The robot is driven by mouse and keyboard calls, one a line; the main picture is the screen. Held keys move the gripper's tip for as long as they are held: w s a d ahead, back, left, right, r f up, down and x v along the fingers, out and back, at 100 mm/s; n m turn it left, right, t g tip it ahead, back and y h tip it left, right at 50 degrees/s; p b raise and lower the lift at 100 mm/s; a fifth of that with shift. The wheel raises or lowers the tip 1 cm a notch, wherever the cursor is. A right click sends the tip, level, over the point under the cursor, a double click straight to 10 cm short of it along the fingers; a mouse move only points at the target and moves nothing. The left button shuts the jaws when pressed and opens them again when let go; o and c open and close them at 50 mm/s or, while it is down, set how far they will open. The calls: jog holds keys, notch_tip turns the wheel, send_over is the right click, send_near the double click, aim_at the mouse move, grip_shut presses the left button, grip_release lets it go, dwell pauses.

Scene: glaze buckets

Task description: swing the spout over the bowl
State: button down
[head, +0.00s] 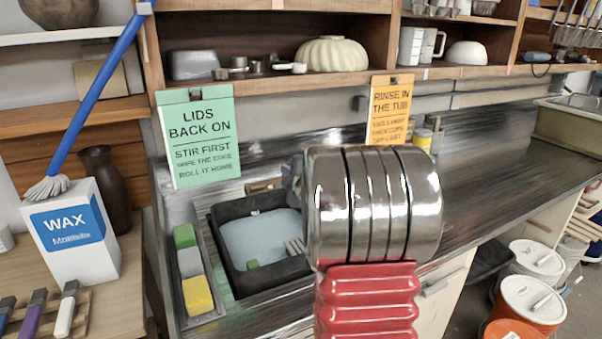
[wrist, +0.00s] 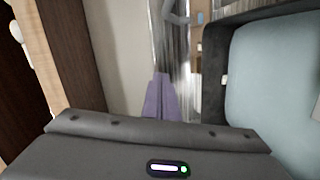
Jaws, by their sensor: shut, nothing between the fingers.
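My gripper (wrist: 161,80) shows in the wrist view as two purple fingers, shut together with nothing between them. In the head view my silver and red arm stands in front and hides it. A black tub (head: 270,282) with pale blue-grey liquid sits in the sink area left of my arm. Its dark rim (wrist: 213,65) is right of my fingers in the wrist view, apart from them. A grey curved piece (wrist: 177,17) at the top of the wrist view may be the spout; I cannot tell. In the head view no spout shows clearly.
A narrow tray with green, grey and yellow sponges (head: 197,293) lies left of the tub. A wax box (head: 72,237) and a dark vase (head: 107,190) stand at left. The metal counter (head: 480,170) is mostly clear at right. Lidded buckets (head: 530,300) stand on the floor.

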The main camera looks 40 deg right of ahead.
jog(key=s+d+f+n+t, duration=0.1)
jog(key=s+d+f+n, duration=0.1)
jog(key=d, duration=0.5)
jog(key=s+d+f+n+t+y, duration=0.1)
jog(key=s+d+f+n+t, duration=0.1)
jog(key=d+f+n, duration=0.2)
notch_tip(320, 180, down, 2)
jog(key=d, duration=0.2)
jog(key=shift+d+f+t, duration=0.2)
jog(key=shift+d+t, duration=0.1)
jog(key=shift+d, duration=0.05)
jog(key=shift+w, duration=0.1)
jog(key=x, duration=1)
jog(key=shift+a, duration=0.1)
jog(key=shift+w+a+f, duration=0.1)
jog(key=shift+w, duration=0.05)
